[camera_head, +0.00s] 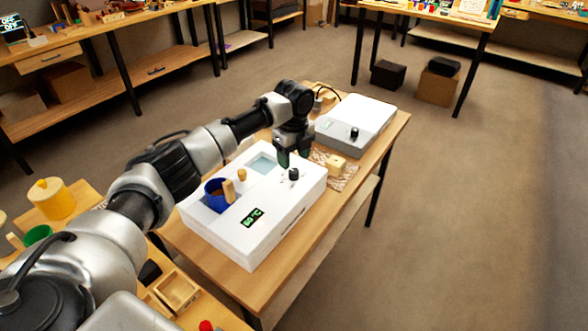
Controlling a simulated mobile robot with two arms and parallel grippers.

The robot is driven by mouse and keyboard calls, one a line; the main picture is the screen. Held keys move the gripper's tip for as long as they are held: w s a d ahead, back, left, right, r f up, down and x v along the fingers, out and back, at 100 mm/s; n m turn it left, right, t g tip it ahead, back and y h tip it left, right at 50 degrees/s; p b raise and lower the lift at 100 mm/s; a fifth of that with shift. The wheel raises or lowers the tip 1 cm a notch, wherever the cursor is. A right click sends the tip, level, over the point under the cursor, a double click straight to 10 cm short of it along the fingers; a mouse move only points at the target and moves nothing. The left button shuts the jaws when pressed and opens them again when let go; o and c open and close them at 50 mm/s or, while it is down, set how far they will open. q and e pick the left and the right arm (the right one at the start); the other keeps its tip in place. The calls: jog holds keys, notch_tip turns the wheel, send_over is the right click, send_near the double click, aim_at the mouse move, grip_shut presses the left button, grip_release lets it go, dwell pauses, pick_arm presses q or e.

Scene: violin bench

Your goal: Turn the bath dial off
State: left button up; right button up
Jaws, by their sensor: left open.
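A white bath (250,245) stands on a wooden bench, with a lit green display (252,217) on its top near the front. A black dial (293,174) sits on the bath's top toward the right. A blue pot (214,200) with a wooden piece sits in the bath's left part. My left gripper (292,158) points down over the bath's back right edge, just behind the dial and apart from it as far as I can see. It is open, with dark green fingertips. My right gripper is not in view.
A second white box (352,122) with its own black knob (354,132) stands behind on the same bench. A pale yellow block (336,163) lies on a crumpled cloth (347,180) beside the bath. A yellow jar (52,199) and wooden tray (177,290) are at left. Floor at right is clear.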

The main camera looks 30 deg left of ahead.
aim_at(294, 171)
pick_arm(q)
jog(key=f, duration=0.3)
jog(key=shift+w+a+f, duration=0.1)
jog(key=shift+w+f, duration=0.1)
jog(key=shift+f, duration=1)
jog(key=shift+c, duration=1)
jog(key=c, duration=0.7)
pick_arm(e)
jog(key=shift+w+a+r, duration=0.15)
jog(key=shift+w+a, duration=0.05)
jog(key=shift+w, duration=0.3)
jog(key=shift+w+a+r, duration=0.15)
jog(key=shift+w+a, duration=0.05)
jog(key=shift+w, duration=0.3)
